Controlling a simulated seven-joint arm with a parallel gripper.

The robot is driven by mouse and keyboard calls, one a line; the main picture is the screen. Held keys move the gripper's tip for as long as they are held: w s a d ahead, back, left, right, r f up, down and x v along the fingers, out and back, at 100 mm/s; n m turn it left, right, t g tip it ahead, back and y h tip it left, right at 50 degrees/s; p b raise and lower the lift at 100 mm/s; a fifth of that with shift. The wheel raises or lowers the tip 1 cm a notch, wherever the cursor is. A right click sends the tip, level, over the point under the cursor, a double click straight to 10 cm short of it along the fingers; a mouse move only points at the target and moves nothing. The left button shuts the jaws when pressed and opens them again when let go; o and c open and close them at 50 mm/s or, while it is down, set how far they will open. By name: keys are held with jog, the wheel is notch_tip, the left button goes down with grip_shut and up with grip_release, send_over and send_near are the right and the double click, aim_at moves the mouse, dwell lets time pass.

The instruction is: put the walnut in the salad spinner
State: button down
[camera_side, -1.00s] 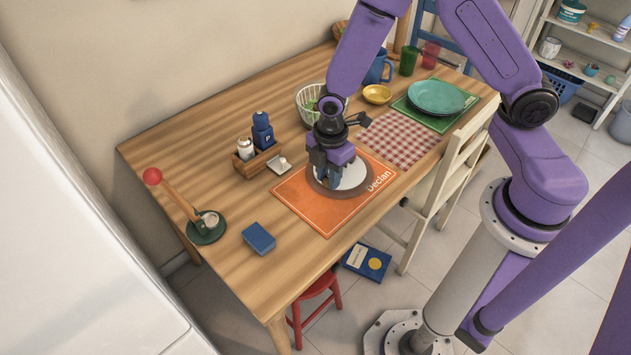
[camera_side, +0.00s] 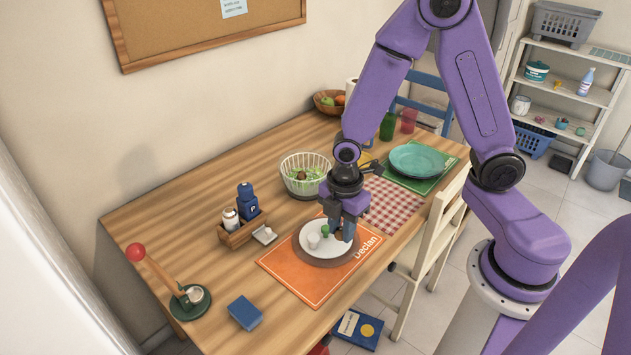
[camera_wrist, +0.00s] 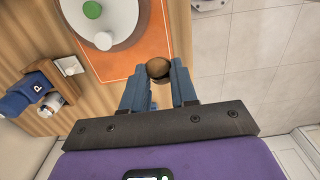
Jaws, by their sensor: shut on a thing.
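The walnut (camera_wrist: 158,67) is a brown round thing held between my gripper's fingertips in the wrist view.
A green thing (camera_side: 325,230) and a white round thing (camera_side: 313,240) are on the plate, over an orange placemat (camera_side: 290,285). A wooden caddy (camera_side: 240,232) with bottles stands left. A cream chair (camera_side: 437,225) is at the right table edge. Bare wood lies between caddy and spinner.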

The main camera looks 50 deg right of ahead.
jog(key=w+d+r, duration=0.2)
jog(key=w+d, duration=0.5)
jog(key=w, duration=0.4)
send_over(310, 174)
jog(key=f, duration=0.6)
jog(key=shift+s+a+f, duration=0.1)
jog(key=shift+s+f, duration=0.1)
jog(key=shift+f, duration=0.05)
jog(key=shift+w+f, duration=0.15)
jog(key=shift+f, duration=1.55)
jog(key=shift+f, duration=0.6)
